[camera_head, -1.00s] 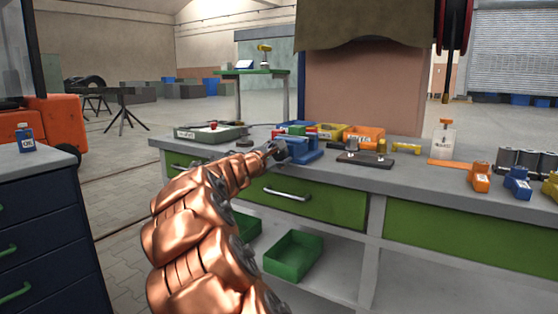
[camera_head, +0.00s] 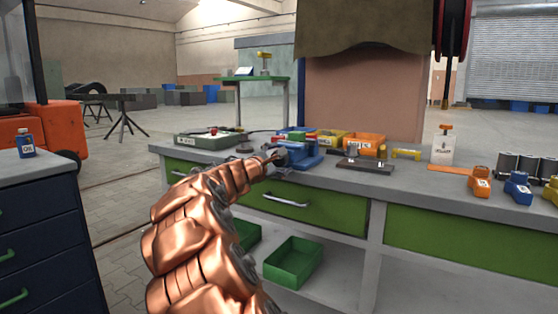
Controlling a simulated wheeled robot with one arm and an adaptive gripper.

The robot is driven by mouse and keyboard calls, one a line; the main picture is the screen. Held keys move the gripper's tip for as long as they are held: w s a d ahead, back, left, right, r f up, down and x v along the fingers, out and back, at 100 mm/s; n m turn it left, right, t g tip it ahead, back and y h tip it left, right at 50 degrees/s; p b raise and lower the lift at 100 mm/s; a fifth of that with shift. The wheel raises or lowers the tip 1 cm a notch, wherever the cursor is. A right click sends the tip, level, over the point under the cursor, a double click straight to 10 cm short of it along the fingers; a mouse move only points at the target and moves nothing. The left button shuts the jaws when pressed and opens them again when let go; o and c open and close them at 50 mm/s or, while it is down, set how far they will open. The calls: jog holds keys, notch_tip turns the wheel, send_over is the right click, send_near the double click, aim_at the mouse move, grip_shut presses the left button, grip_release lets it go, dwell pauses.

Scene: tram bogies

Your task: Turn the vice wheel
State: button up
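A blue vice (camera_head: 303,154) stands at the front edge of the grey workbench (camera_head: 352,181), near the middle of the picture. My copper-coloured arm reaches up to it from below. My gripper (camera_head: 275,158) is at the left side of the vice, close against it. The vice wheel is not clearly visible; my gripper and wrist cover that side. The fingers are too small and too hidden to tell whether they are open, shut or touching the wheel.
Behind the vice are a yellow bin (camera_head: 329,138) and an orange bin (camera_head: 364,144). A dark plate (camera_head: 364,165) lies to its right and a grey tray (camera_head: 211,139) to its left. A green drawer (camera_head: 290,206) and a green crate (camera_head: 294,262) are below.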

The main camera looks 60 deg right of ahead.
jog(key=a, duration=1.2)
jog(key=shift+s, duration=0.25)
